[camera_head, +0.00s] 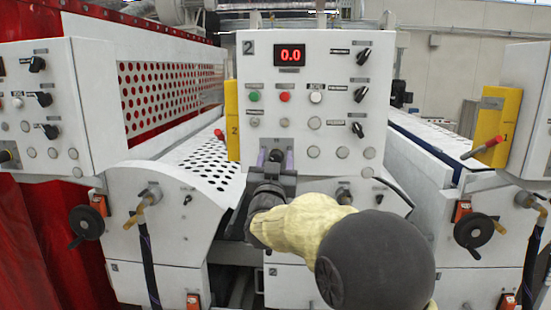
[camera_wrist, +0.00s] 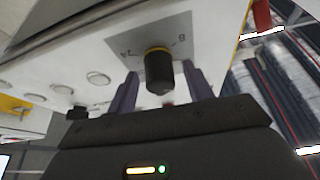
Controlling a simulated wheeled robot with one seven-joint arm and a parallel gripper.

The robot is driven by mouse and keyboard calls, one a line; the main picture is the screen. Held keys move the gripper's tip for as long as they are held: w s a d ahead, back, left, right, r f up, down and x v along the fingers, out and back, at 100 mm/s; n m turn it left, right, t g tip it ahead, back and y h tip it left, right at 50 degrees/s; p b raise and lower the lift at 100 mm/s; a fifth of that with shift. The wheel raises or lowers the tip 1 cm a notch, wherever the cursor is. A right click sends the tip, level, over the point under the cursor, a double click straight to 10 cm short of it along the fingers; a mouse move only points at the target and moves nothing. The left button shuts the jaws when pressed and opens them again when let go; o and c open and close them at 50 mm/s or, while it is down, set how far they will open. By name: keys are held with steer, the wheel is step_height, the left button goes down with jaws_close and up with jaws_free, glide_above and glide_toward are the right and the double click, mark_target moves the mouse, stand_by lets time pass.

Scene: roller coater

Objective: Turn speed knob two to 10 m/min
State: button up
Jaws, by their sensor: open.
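The white control panel marked 2 (camera_head: 315,105) fills the middle of the head view. Its red display (camera_head: 290,55) reads 0.0. A black round knob (camera_head: 276,155) sits low on the panel. In the wrist view, the knob (camera_wrist: 158,72) has a yellow ring at its base and a grey scale plate (camera_wrist: 150,42) with small markings behind it. My gripper (camera_head: 276,160) is open at the knob. In the wrist view, the fingers of my gripper (camera_wrist: 160,80) stand on either side of the knob, with visible gaps. Whether the fingertips touch the panel is unclear.
Three black selector knobs (camera_head: 361,93) run down the panel's right side. Green (camera_head: 254,96), red (camera_head: 285,96) and white (camera_head: 316,97) buttons sit above my gripper. Another panel (camera_head: 40,110) stands at left. A yellow box marked 1 (camera_head: 494,125) and a handwheel (camera_head: 473,231) are at right.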

steer(key=c, duration=1)
steer(key=shift+o, duration=0.2)
steer(key=shift+f+n+b, duration=0.15)
steer(key=shift+n+b, duration=0.35)
steer(key=shift+n+y+b, duration=0.6)
steer(key=shift+n, duration=0.2)
steer(key=shift+n+y+b, duration=0.8)
steer(key=shift+n, duration=0.7)
steer(key=shift+n+y+b, duration=0.75)
steer(key=shift+n+y, duration=0.05)
steer(key=shift+n, duration=0.7)
steer(key=o, duration=1)
steer(key=shift+c, duration=0.2)
